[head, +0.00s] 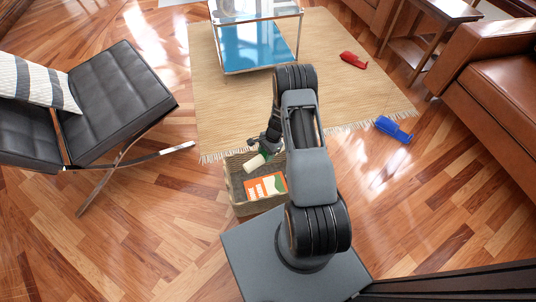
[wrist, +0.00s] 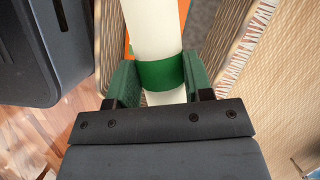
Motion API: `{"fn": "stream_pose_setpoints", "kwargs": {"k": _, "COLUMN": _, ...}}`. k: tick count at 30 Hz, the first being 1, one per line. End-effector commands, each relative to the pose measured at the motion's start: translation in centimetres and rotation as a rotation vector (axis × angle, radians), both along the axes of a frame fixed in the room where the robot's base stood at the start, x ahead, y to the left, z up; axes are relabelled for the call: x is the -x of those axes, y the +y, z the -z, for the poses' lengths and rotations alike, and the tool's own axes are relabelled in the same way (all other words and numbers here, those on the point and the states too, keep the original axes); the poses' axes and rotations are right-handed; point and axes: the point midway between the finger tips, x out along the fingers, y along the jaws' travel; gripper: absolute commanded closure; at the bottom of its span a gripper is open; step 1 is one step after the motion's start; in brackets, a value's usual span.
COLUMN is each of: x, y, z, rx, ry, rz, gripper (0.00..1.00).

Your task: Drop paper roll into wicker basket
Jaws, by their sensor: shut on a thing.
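The paper roll (wrist: 155,30) is an off-white cylinder with a green band around it. In the wrist view it stands between the green finger pads of my gripper (wrist: 160,80), which is shut on it at the band. In the head view the roll (head: 256,162) shows tilted at the back of the wicker basket's opening, with my gripper (head: 258,148) at its upper end. The wicker basket (head: 238,200) stands on the wood floor, partly hidden by my arm. An orange and white book or packet (head: 265,187) lies inside it. I cannot tell how far the roll is above the basket's bottom.
A tan rug (head: 225,110) lies behind the basket, with a glass table (head: 255,45) on it. A black chair (head: 115,95) stands left. A red object (head: 353,60) and a blue object (head: 393,130) lie to the right, near a brown leather sofa (head: 495,80).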

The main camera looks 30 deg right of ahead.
Motion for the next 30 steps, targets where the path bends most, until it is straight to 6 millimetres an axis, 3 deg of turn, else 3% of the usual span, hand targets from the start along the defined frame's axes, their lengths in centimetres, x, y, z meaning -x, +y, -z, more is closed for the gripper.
{"fn": "stream_pose_setpoints", "kwargs": {"k": 6, "x": 0.5, "y": -1.0, "z": 2.0, "rx": -0.001, "ry": 0.0, "rz": 0.103, "gripper": 0.81}}
{"fn": "stream_pose_setpoints", "kwargs": {"k": 21, "x": 0.5, "y": -1.0, "z": 6.7, "rx": 0.0, "ry": -0.001, "rz": 0.101, "gripper": 0.81}}
{"fn": "stream_pose_setpoints", "kwargs": {"k": 30, "x": 0.5, "y": -1.0, "z": 7.4, "rx": 0.0, "ry": -0.002, "rz": 0.099, "gripper": 0.81}}
